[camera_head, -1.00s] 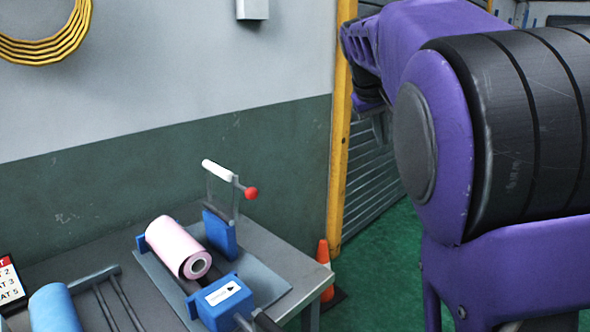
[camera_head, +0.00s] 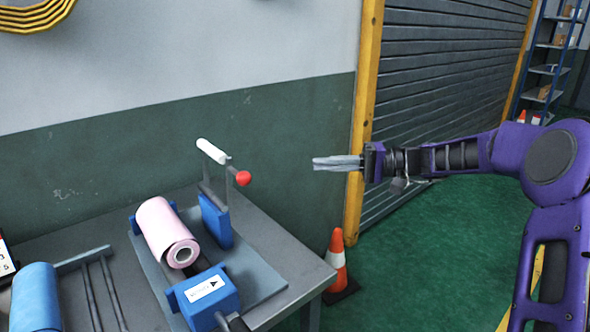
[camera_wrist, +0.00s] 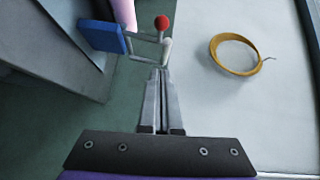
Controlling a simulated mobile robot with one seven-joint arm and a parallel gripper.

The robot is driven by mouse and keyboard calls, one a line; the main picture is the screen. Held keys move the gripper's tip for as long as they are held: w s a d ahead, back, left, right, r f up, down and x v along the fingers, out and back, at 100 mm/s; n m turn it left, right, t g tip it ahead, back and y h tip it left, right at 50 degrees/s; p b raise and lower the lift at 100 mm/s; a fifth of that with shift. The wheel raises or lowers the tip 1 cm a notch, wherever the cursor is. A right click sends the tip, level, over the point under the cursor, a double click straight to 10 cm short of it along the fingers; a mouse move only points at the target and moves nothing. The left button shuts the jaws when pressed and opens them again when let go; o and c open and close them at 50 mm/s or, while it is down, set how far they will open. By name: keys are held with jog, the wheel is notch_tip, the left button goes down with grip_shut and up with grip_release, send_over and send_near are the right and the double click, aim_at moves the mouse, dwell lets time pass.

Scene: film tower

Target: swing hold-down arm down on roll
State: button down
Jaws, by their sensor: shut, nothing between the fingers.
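The pink roll (camera_head: 166,232) lies between blue supports on a grey plate on the table. The hold-down arm (camera_head: 212,152) stands raised behind the roll on a blue post (camera_head: 216,221), with a white roller at its top and a red knob (camera_head: 243,178). My gripper (camera_head: 316,163) is shut and empty, pointing left, to the right of the red knob and apart from it in the head view. In the wrist view my shut fingers (camera_wrist: 163,75) point toward the hold-down arm (camera_wrist: 150,47) and its red knob (camera_wrist: 162,22); the pink roll shows only in part.
A blue unit with a label (camera_head: 207,296) stands in front of the roll. A blue roll (camera_head: 36,298) and a grey rod frame are at the left. An orange cone (camera_head: 337,258) stands beside the table. The wall behind carries a yellow coil (camera_head: 38,17). The green floor at right is open.

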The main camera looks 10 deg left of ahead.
jog(key=s+a+f, duration=0.1)
jog(key=s+a, duration=0.3)
jog(key=a, duration=0.8)
jog(key=shift+s+b, duration=0.2)
jog(key=shift+b, duration=0.25)
